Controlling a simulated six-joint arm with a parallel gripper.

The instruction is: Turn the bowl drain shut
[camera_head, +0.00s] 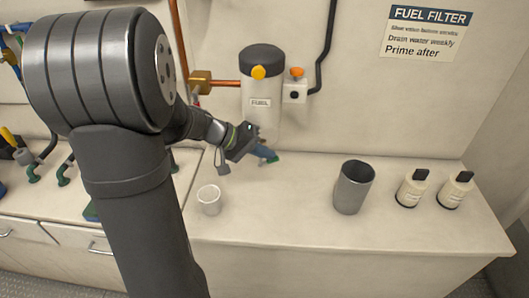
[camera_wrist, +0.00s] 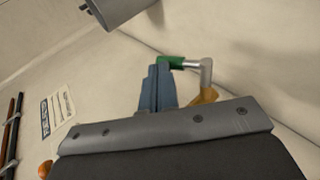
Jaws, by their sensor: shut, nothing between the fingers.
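The green also shows at the fingertips in the head view (camera_head: 274,159).
A grey cup (camera_head: 353,188) and two white bottles (camera_head: 412,189) (camera_head: 455,191) stand on the counter to the right. A small white cup (camera_head: 209,200) stands to the left. An orange knob (camera_head: 297,72) sits on the wall fitting. The counter's middle is clear.

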